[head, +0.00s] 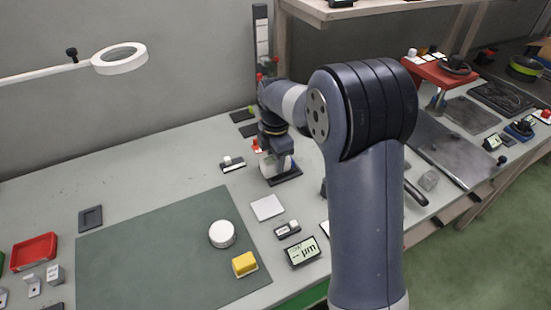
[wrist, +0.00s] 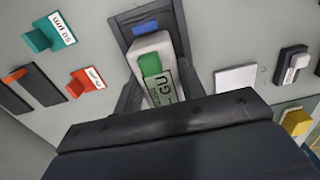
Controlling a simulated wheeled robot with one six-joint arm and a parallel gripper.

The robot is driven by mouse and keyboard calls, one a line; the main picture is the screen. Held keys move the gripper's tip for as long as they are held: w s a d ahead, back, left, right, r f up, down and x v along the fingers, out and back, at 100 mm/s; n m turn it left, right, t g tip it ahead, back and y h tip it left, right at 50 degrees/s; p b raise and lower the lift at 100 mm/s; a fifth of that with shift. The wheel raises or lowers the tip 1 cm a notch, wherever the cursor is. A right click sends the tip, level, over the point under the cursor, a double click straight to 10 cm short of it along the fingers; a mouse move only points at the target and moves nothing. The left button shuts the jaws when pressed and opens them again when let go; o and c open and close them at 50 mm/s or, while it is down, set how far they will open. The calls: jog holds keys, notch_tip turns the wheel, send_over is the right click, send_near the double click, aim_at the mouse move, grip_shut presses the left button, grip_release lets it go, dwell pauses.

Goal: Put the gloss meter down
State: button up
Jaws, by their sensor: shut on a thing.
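The gloss meter (wrist: 150,48) is a white block with a green patch and a display reading "GU". In the wrist view my gripper (wrist: 160,85) is shut on it, with a dark finger along each side. A dark grey holder (wrist: 122,28) with a blue patch lies beneath and beyond the meter. In the head view my gripper (head: 276,150) points down at the back of the bench, and a pale part of the meter (head: 266,166) shows under it. The dark holder (head: 287,180) is below; I cannot tell whether the meter touches it.
In the wrist view a teal block (wrist: 38,40) and a red block (wrist: 84,84) stand left of the holder. A white tile (wrist: 235,78) lies to its right. In the head view a green mat (head: 150,250) carries a white puck (head: 222,234) and a yellow block (head: 245,264).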

jog(key=shift+f, duration=0.15)
jog(key=o, duration=1.3)
notch_tip(320, 180, up, 12)
jog(key=shift+r+p, duration=0.2)
jog(key=shift+p, duration=0.3)
